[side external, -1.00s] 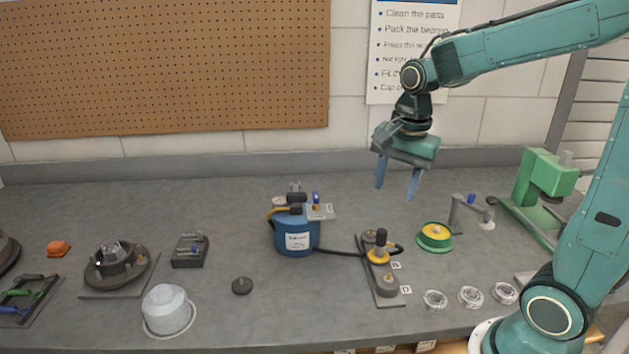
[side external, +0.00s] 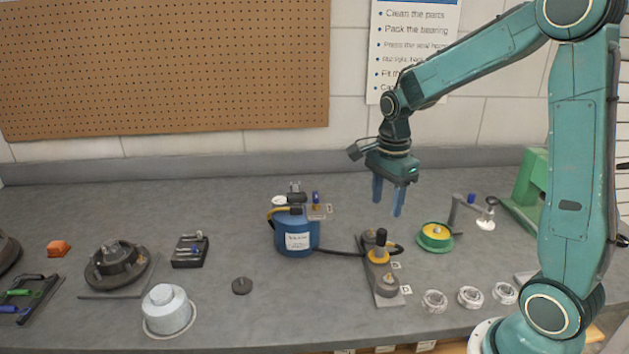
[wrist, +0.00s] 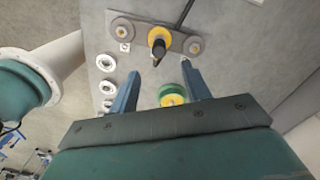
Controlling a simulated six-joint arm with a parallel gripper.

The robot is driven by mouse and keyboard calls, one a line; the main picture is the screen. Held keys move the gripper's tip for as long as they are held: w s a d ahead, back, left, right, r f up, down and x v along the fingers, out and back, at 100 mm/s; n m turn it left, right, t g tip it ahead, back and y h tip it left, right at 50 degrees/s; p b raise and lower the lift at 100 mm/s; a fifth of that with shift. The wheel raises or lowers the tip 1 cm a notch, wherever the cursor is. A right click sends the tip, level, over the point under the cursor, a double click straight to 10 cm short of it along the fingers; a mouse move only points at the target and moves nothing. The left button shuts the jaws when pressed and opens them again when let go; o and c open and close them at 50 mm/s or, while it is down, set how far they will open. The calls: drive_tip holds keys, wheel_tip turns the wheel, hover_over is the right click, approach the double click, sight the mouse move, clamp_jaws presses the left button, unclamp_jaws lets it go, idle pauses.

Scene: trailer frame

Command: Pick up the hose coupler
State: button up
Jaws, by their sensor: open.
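The hose coupler (side external: 381,246), a black upright grip with a yellow collar, sits at the middle of a narrow grey plate (side external: 402,300) between two round grey pieces. A black hose (side external: 340,253) runs from it to the blue pump (side external: 298,238). In the wrist view the coupler (wrist: 158,42) shows from above, beyond the fingertips. My gripper (side external: 387,207) is open and empty, its blue fingers pointing down above the bench behind the plate. The gripper also shows in the wrist view (wrist: 160,69), its fingers apart with nothing held between them.
A green and yellow reel (side external: 435,237) stands right of the plate, with a small grey stand (side external: 453,214) behind it. Several clear rings (side external: 470,297) lie in front. The bench behind the plate is mostly clear.

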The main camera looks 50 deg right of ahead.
sight(382, 230)
drive_tip(key=shift+f, duration=3.05)
drive_tip(key=shift+a+f, duration=0.1)
drive_tip(key=shift+f, duration=2.45)
clamp_jaws()
